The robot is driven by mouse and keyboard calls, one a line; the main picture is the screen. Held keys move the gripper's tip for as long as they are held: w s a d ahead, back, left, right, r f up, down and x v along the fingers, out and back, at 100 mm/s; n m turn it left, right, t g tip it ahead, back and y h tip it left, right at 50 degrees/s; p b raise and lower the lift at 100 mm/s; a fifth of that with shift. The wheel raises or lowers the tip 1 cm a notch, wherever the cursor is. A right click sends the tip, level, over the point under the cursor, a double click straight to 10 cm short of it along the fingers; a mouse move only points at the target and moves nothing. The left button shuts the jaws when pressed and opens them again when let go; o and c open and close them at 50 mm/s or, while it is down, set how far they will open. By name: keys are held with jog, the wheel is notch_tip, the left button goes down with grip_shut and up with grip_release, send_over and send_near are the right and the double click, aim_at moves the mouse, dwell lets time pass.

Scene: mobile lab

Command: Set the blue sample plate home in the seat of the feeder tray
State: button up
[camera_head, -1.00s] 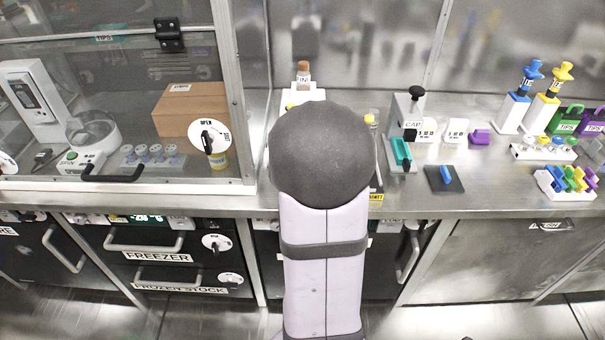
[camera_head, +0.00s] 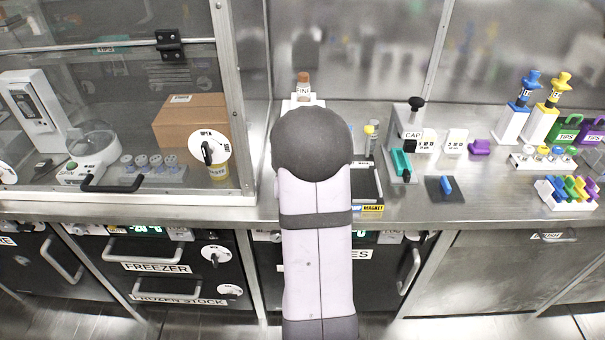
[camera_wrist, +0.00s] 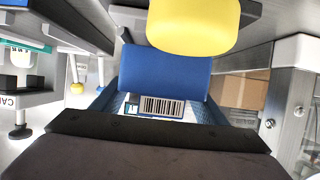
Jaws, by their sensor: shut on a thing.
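The blue sample plate (camera_wrist: 165,75) shows in the middle of the wrist view, with a barcode label (camera_wrist: 161,106) on its near side. My gripper (camera_wrist: 160,128) is shut on it; its dark body fills the bottom of that view. In the head view my arm hides both the gripper and the plate. I cannot make out the feeder tray's seat in either view.
A black rack labelled MAGNET (camera_head: 366,186) stands right of my arm. Further right are a CAP stand (camera_head: 404,150) and a dark pad with a blue piece (camera_head: 445,188). A glass-fronted cabinet (camera_head: 245,110) stands close on the left. Bare counter (camera_head: 500,205) shows at the front right.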

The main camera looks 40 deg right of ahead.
jog(key=shift+f, duration=0.7)
jog(key=shift+f, duration=0.1)
jog(key=shift+f, duration=0.15)
jog(key=o, duration=1.1)
jog(key=shift+r, duration=0.35)
jog(key=shift+s+a, duration=0.2)
jog(key=shift+a, duration=0.05)
jog(key=v, duration=0.4)
jog(key=shift+s+a+r, duration=0.15)
jog(key=shift+s, duration=0.05)
jog(key=p, duration=0.2)
jog(key=shift+r+p, duration=0.15)
jog(key=shift+p, duration=0.15)
